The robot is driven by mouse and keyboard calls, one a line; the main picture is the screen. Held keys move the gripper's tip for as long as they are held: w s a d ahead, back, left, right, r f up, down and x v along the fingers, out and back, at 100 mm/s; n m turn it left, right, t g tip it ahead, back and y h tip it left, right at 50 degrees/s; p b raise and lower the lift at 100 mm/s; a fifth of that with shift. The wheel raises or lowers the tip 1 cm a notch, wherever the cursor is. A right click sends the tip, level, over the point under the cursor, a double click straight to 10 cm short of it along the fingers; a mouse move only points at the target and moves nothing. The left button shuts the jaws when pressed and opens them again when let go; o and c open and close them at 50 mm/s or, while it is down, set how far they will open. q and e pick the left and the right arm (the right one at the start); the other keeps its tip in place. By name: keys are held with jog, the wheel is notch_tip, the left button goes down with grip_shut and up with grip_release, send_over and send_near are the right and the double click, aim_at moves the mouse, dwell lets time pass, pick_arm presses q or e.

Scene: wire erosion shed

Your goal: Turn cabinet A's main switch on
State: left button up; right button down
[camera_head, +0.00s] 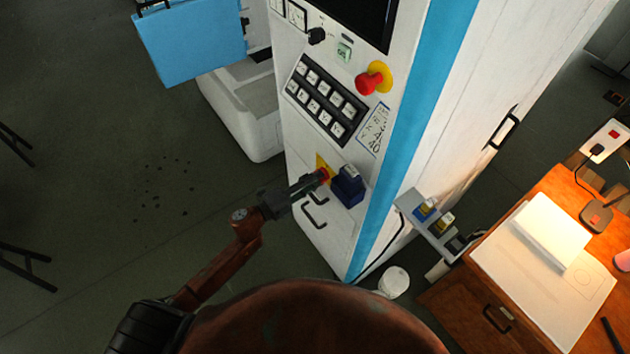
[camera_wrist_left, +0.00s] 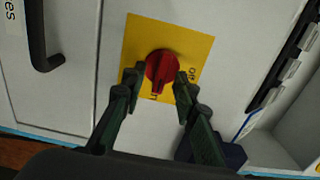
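Cabinet A's main switch is a red rotary knob (camera_wrist_left: 160,68) on a yellow plate (camera_wrist_left: 140,35), low on the white cabinet front (camera_head: 338,231). The OFF lettering is to the right, partly covered by a finger. My left gripper (camera_head: 318,181) is at the switch, its two fingers (camera_wrist_left: 158,82) apart on either side of the knob. They look open; contact is hard to judge. In the head view the gripper hides part of the plate. My right gripper is not in view.
A dark blue box-like part (camera_head: 348,188) sits close right of the switch. A black handle (camera_head: 315,215) is below it. A keypad (camera_head: 327,100) and a red emergency stop (camera_head: 370,83) are higher on the panel. A wooden desk (camera_head: 460,300) stands at the right.

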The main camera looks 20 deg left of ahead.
pick_arm(q)
jog(key=v, duration=1.2)
dwell(0.3)
jog(key=a+f+n+y, duration=0.3)
jog(key=a+f+n, duration=0.15)
jog(key=f, duration=0.45)
jog(key=a+f+n+y, duration=0.3)
jog(key=a+f+n, duration=0.15)
jog(key=f, duration=0.35)
jog(key=s+a+f+n+g+y, duration=0.1)
jog(key=s+a+f+n, duration=0.15)
jog(key=f, duration=0.45)
jog(key=s+a+f+n+g+y, duration=0.2)
jog(key=s+f, duration=0.2)
jog(key=f, duration=0.4)
jog(key=s+a+f+n+g+y, duration=0.1)
jog(key=s+a+f+n, duration=0.15)
jog(key=f, duration=0.45)
jog(key=s+f+n+g+y, duration=0.2)
jog(key=s+f+n+g, duration=0.3)
jog(key=s+f, duration=1.2)
jog(key=s+d+f+n+g, duration=0.1)
jog(key=s+d+f+g, duration=0.1)
jog(key=s, duration=0.8)
jog(key=s+d+f+n+g, duration=0.2)
jog(key=s+d, duration=0.2)
jog(key=s, duration=0.6)
jog(key=shift+s+f+g+h, duration=0.3)
jog(key=shift+f+h, duration=0.1)
